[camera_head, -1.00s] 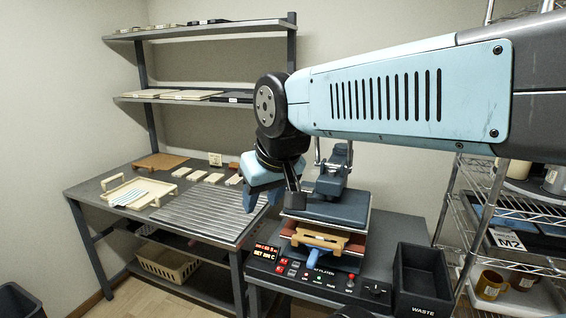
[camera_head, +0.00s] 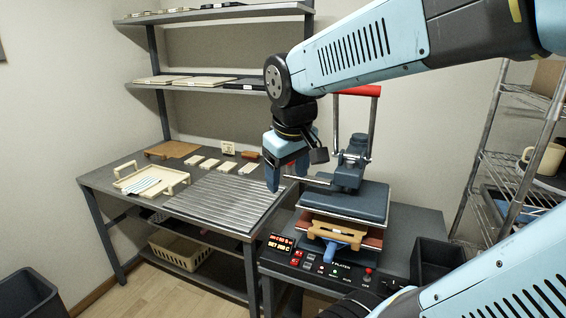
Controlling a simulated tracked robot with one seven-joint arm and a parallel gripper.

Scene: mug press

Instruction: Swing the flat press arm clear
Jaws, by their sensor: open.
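The flat press (camera_head: 350,202) stands on the bench at the right, with a dark blue-grey padded upper plate lying over its lower parts. Its upright U-shaped handle with a red grip (camera_head: 359,91) rises behind the plate, partly covered by my arm. The press arm's pivot block (camera_head: 351,168) sits above the plate. My gripper (camera_head: 284,180) hangs pointing down, left of the press and over the right part of the ribbed mat. Its jaws are open, and I see nothing between them. It looks apart from the red grip.
A ribbed metal mat (camera_head: 222,205) and a cream tray (camera_head: 150,183) lie on the left bench. A black waste bin (camera_head: 432,256) stands right of the press. A wire rack (camera_head: 510,170) is at the far right. My arm spans the upper right.

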